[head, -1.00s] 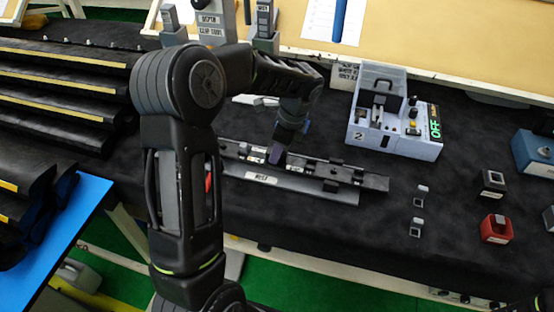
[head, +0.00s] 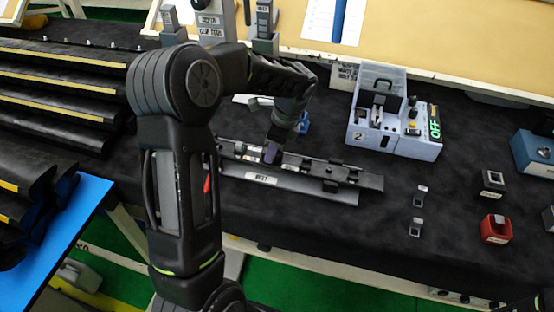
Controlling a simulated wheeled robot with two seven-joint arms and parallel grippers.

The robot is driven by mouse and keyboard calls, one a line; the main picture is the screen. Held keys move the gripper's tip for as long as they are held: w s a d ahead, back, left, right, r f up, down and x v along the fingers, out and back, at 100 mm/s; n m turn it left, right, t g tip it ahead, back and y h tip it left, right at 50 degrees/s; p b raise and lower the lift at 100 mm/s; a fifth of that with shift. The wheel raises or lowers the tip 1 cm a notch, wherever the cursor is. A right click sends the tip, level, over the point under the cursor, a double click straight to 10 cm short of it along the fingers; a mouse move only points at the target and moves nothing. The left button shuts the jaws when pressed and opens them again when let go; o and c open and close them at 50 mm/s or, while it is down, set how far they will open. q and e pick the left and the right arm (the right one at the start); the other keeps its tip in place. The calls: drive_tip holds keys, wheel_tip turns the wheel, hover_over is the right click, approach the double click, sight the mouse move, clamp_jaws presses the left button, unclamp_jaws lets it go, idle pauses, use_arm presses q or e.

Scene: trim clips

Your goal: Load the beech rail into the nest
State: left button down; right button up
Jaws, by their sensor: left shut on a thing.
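The nest (head: 310,191) is a long grey fixture with a label reading NEST, lying near the front edge of the black bench. A long dark rail (head: 350,175) with light patches and small black blocks lies along it, at or just above its top. I see no beech colour on it, and cannot tell whether it is fully seated. My left gripper (head: 271,154) points down and is shut on this rail left of its middle. My forearm hides the left end of the rail and nest. My right gripper is not in view.
A grey box numbered 2 (head: 364,137) with a green OFF display stands behind on the right. Small grey clips (head: 415,228), a red block (head: 495,228) and a blue box (head: 535,150) lie at right. Dark racks (head: 60,80) with yellow strips fill the left.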

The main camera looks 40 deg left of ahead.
use_arm(q)
drive_tip(key=shift+s+a+f, duration=0.1)
drive_tip(key=shift+s+a, duration=0.15)
drive_tip(key=shift+a, duration=0.2)
drive_tip(key=shift+s+a+f, duration=0.1)
drive_tip(key=shift+s+a, duration=0.1)
drive_tip(key=shift+a, duration=0.25)
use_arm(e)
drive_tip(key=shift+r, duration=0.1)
use_arm(q)
drive_tip(key=c, duration=1.2)
unclamp_jaws()
drive_tip(key=shift+s+f, duration=0.1)
drive_tip(key=shift+d+r+p, duration=0.1)
drive_tip(key=shift+r+p, duration=0.45)
drive_tip(key=p+v, duration=0.2)
drive_tip(key=v, duration=0.3)
drive_tip(key=shift+w+d+r, duration=0.1)
drive_tip(key=shift+w+r, duration=0.2)
drive_tip(key=shift+r, duration=0.1)
drive_tip(key=shift+v, duration=0.8)
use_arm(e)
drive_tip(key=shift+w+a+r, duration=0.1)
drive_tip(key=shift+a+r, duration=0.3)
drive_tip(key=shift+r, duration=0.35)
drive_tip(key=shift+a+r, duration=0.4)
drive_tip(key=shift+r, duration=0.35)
